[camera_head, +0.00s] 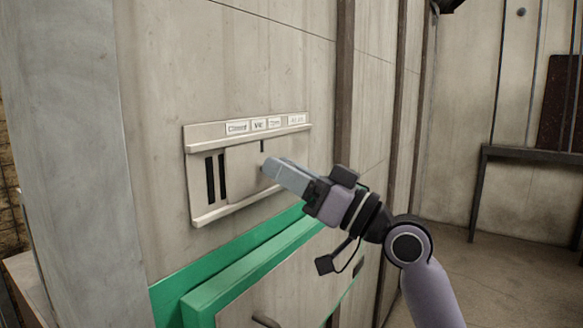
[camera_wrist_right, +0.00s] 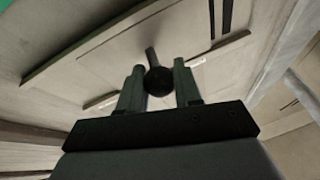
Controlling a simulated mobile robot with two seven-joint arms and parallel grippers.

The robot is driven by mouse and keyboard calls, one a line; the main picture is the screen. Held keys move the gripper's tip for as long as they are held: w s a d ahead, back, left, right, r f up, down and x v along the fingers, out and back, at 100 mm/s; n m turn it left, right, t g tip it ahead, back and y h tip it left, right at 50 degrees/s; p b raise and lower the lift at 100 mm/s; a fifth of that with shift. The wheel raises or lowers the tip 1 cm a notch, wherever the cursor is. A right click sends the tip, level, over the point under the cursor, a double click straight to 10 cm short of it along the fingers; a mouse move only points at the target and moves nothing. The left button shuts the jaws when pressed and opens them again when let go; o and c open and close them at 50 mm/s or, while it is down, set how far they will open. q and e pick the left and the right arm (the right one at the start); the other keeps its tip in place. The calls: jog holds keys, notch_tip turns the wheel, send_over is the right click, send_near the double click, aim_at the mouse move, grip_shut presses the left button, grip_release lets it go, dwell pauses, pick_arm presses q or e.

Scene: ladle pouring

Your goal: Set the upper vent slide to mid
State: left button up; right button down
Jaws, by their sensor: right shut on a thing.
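The upper vent (camera_head: 205,143) is a pale wall panel with two rails and small labels along its top. Its flat slide plate (camera_head: 242,165) sits between the rails, with two dark slots (camera_head: 216,178) uncovered to its left. A short dark mark (camera_head: 262,147) on the plate stands roughly below the second label (camera_head: 258,125) from the left. My right gripper (camera_head: 268,168) is at the plate, shut on its dark round knob. In the wrist view the knob (camera_wrist_right: 158,81) sits between the fingers of the right gripper (camera_wrist_right: 159,85). The head view hides the knob. My left gripper is out of view.
A green-framed door (camera_head: 225,283) with a dark handle (camera_head: 266,321) lies below the vent. A grey post (camera_head: 80,150) stands at the left. A dark table (camera_head: 525,154) stands far right, with open floor in front of it.

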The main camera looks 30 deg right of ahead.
jog(key=c, duration=0.8)
grip_release()
jog(key=shift+d, duration=0.1)
jog(key=shift+s+d+f, duration=0.1)
jog(key=shift+f, duration=0.05)
jog(key=b+v, duration=0.3)
jog(key=v, duration=0.3)
jog(key=shift+s+d+f, duration=0.1)
jog(key=shift+s+d, duration=0.05)
jog(key=shift+s, duration=0.2)
